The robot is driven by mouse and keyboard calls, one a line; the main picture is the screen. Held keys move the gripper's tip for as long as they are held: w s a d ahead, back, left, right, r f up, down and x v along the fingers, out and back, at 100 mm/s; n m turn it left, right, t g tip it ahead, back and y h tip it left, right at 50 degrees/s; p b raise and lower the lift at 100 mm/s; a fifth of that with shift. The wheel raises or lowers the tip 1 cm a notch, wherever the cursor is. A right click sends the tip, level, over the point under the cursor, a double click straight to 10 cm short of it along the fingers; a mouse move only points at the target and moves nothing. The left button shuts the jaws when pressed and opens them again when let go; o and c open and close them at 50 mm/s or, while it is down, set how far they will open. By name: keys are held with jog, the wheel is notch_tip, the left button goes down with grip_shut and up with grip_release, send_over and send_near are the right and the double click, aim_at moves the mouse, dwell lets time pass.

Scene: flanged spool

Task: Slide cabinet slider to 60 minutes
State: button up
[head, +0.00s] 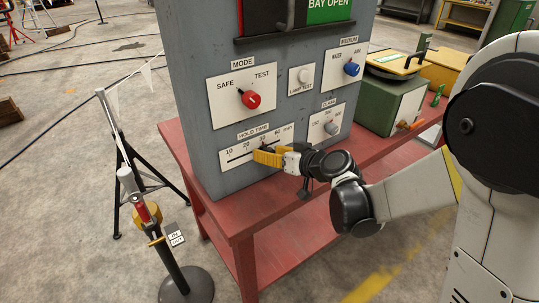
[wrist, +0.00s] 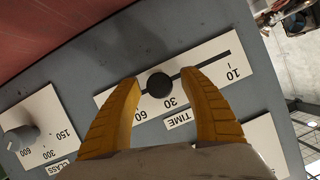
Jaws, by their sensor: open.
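The hold time slider is a round black knob (wrist: 159,84) on a dark slot in a white scale plate (wrist: 216,50), which appears upside down in the wrist view. The knob sits about at the 30 mark, and the 60 label lies to its left. My gripper (wrist: 160,76) is open, with its yellow fingers on either side of the knob and a visible gap to each. In the head view my gripper (head: 268,155) is at the right part of the hold time plate (head: 232,154) and hides the knob. The plate is on the grey cabinet (head: 196,112).
A red mode knob (head: 250,99), a blue medium knob (head: 351,69) and a grey class knob (head: 331,128) are on the same panel. The cabinet stands on a red table (head: 245,217). A green box (head: 390,103) stands to its right, and a post (head: 170,255) stands at front left.

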aim_at(278, 144)
jog(key=shift+c, duration=0.5)
grip_shut()
jog(key=shift+w+d, duration=0.55)
jog(key=shift+d, duration=0.25)
jog(key=shift+w+d, duration=0.5)
jog(key=shift+d, duration=0.3)
jog(key=shift+w+d, duration=0.55)
jog(key=shift+d, duration=0.25)
jog(key=shift+c, duration=1.2)
grip_release()
jog(key=o, duration=0.3)
jog(key=shift+w+d, duration=0.1)
jog(key=shift+d, duration=0.05)
jog(key=shift+o, duration=0.2)
jog(key=v, duration=1.2)
